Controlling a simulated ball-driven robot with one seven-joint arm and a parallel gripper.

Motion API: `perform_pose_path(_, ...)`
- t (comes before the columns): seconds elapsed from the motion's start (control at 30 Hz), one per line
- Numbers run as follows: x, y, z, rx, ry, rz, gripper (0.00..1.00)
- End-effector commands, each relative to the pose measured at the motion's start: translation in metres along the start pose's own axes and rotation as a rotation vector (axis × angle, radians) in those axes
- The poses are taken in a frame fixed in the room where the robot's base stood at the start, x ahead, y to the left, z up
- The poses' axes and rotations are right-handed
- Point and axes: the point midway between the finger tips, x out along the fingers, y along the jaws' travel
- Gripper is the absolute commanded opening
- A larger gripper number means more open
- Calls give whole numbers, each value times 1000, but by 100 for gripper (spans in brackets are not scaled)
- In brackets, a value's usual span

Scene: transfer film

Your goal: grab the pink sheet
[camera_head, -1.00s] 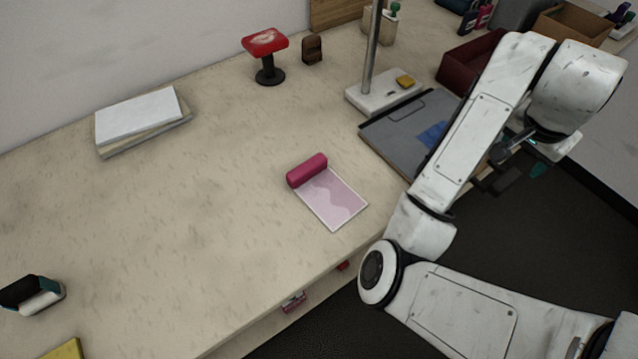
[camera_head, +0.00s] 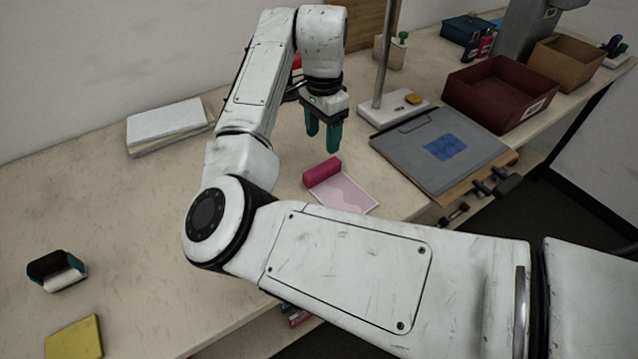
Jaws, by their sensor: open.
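The pink sheet (camera_head: 347,192) lies flat on the table near its front edge, pale pink with a lighter wavy pattern. A dark pink roll (camera_head: 322,172) lies along its far left end, touching it. My gripper (camera_head: 323,142), with green fingers pointing down, is open and empty. It hangs above the table, just beyond the pink roll in the picture, apart from it.
A grey board with a blue patch (camera_head: 480,153) lies right of the sheet, beside a stand with a white base (camera_head: 393,108). A dark red bin (camera_head: 503,92) stands farther right. A stack of paper (camera_head: 167,121) lies left. A yellow item (camera_head: 75,340) is at front left.

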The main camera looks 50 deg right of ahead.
Motion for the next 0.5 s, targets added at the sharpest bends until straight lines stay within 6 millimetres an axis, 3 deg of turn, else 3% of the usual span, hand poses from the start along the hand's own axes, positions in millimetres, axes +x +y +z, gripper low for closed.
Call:
perform_pose_path(0.2, 30, 1, 0, 0, 0, 1, 62)
perform_pose_path(0.5, 56, 1, 2, -3, 0, 3, 62)
